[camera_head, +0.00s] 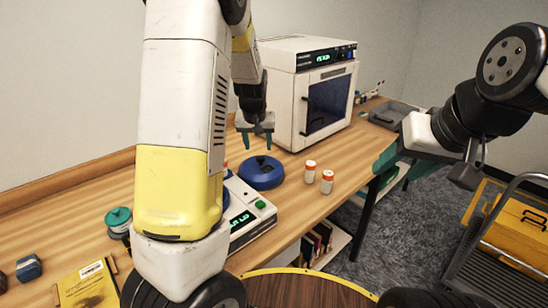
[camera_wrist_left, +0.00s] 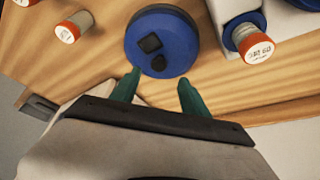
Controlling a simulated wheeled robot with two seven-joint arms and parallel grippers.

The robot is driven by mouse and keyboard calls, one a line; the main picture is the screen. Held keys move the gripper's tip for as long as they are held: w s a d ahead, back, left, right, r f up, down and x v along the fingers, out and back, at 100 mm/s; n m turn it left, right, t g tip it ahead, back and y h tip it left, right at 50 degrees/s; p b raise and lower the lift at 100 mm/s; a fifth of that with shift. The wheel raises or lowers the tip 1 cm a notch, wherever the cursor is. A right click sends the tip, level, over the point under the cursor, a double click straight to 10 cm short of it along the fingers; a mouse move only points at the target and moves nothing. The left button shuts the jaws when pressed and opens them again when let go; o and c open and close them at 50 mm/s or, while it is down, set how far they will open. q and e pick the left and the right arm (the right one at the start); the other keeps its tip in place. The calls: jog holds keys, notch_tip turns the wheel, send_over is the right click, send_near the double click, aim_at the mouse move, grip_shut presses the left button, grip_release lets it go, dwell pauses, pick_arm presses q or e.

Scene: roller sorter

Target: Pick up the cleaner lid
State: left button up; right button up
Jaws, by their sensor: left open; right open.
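A round blue lid (camera_head: 261,173) with black raised parts on top lies on the wooden bench, apparently the cleaner lid. It also shows near the top middle of the left wrist view (camera_wrist_left: 176,36). My left gripper (camera_head: 257,146) points down just above and behind it in the head view. Its teal fingers are open and empty. In the left wrist view the fingertips (camera_wrist_left: 159,76) are near the lid's edge; whether they touch it I cannot tell. My right gripper (camera_head: 388,160) is at the right, off the bench's front edge, open with teal fingers.
Two orange-capped white vials (camera_head: 327,182) stand right of the lid. A scale (camera_head: 248,222) with a green display is in front, partly hidden by my left arm. A white oven-like machine (camera_head: 305,90) stands behind. A teal-topped container (camera_head: 118,217) is at left.

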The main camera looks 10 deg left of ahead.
aim_at(260, 157)
pick_arm(q)
jog(key=x, duration=0.7)
jog(key=shift+d, duration=0.15)
grip_shut()
dwell(1.2)
